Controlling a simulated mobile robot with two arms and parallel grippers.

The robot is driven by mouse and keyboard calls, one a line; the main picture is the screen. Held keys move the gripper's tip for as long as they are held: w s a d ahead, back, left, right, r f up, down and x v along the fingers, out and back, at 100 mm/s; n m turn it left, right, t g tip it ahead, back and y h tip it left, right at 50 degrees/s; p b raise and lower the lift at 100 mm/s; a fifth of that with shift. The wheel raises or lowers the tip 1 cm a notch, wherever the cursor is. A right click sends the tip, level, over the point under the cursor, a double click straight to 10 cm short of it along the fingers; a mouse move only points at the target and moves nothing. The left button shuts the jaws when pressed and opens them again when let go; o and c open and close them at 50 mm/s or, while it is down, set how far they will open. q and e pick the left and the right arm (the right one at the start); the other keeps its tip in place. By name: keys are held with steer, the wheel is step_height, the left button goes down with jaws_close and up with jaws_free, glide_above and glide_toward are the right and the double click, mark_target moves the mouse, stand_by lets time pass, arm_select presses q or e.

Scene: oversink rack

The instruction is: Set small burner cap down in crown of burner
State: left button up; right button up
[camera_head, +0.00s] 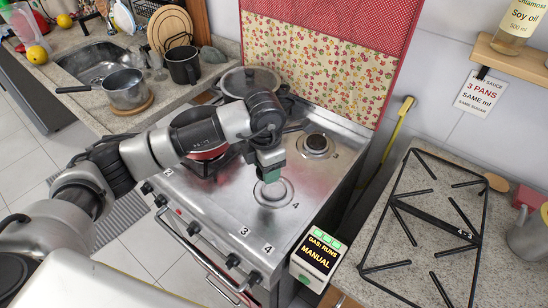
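My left arm reaches in from the left over the stove. Its gripper (268,172) points down just above the front right burner (273,193), a pale round ring with a raised centre. I cannot tell how far the fingers are apart. The rear right burner (317,145) is uncovered by any grate and has a dark centre. My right gripper is out of view.
A red pan (205,150) stands on the left of the stove, partly behind my arm. A black grate (425,225) lies on the right counter. A box reading "MANUAL" (318,257) stands at the stove's front right.

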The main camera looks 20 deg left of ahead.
arm_select(q)
steer(key=n, duration=0.3)
steer(key=shift+w+d+r+p, duration=0.15)
steer(key=shift+w+d+p, duration=0.05)
steer(key=shift+p, duration=0.2)
steer(key=n, duration=0.3)
steer(key=shift+w+d+p, duration=0.1)
steer(key=shift+w+p, duration=0.1)
steer(key=shift+p, duration=0.2)
steer(key=n, duration=0.2)
steer(key=n+p, duration=0.1)
steer(key=n, duration=0.2)
steer(key=shift+w+d+f+n+p, duration=0.15)
steer(key=shift+w+f+n+p, duration=0.15)
steer(key=shift+w+f, duration=0.1)
steer(key=n, duration=0.2)
steer(key=n+p, duration=0.1)
steer(key=n, duration=0.1)
steer(key=shift+w+d+f+n, duration=0.15)
steer(key=shift+f+n, duration=0.15)
steer(key=shift+f, duration=0.1)
steer(key=n, duration=0.3)
steer(key=shift+f+p, duration=0.3)
steer(key=shift+p, duration=0.05)
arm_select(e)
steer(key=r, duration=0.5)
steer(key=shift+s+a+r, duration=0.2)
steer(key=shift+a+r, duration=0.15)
